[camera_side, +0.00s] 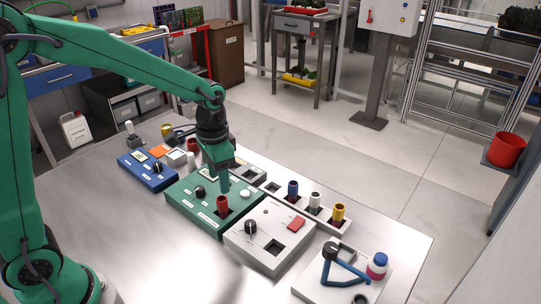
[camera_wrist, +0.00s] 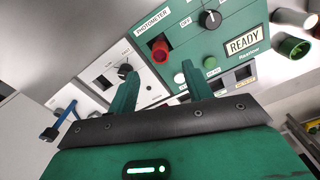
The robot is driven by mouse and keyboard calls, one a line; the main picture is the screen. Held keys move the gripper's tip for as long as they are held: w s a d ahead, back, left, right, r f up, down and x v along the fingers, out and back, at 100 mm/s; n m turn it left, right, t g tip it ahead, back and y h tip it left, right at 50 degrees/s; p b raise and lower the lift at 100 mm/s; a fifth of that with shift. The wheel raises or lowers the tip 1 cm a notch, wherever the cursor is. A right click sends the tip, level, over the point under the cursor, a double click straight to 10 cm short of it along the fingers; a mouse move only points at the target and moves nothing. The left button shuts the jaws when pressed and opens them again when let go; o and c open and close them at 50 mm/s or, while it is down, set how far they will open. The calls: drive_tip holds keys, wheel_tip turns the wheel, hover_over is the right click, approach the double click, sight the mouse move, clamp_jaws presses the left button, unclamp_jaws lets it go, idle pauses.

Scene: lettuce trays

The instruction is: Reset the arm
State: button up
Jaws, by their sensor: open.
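My gripper (camera_side: 222,180) hangs above the green instrument box (camera_side: 180,201), pointing down, close to a red vial (camera_side: 222,204) that stands in the box's socket. In the wrist view my gripper (camera_wrist: 160,78) has its two green fingers spread apart with nothing between them. The red vial (camera_wrist: 160,51) shows beyond the fingertips, in the box panel marked PHOTOMETER. The panel's black dial (camera_wrist: 210,19) and READY display (camera_wrist: 245,42) are visible there. My arm reaches in from the left of the side view.
A white box (camera_side: 262,246) with a dial and red button stands right of the green one. A rack (camera_side: 327,221) holds blue, white and yellow vials. A blue box (camera_side: 148,174) is at left.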

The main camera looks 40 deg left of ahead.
wheel_tip(320, 180, up, 8)
drive_tip(key=shift+f, duration=0.2)
idle(0.5)
drive_tip(key=s+a+r+n+t, duration=0.1)
drive_tip(key=s+r+n+t, duration=0.1)
drive_tip(key=s, duration=0.6)
drive_tip(key=s+a+r+n+t, duration=0.1)
drive_tip(key=s+a+n+t, duration=0.1)
drive_tip(key=s, duration=0.6)
drive_tip(key=shift+a+r+t, duration=0.25)
drive_tip(key=shift+r+t, duration=0.15)
drive_tip(key=shift+t, duration=0.4)
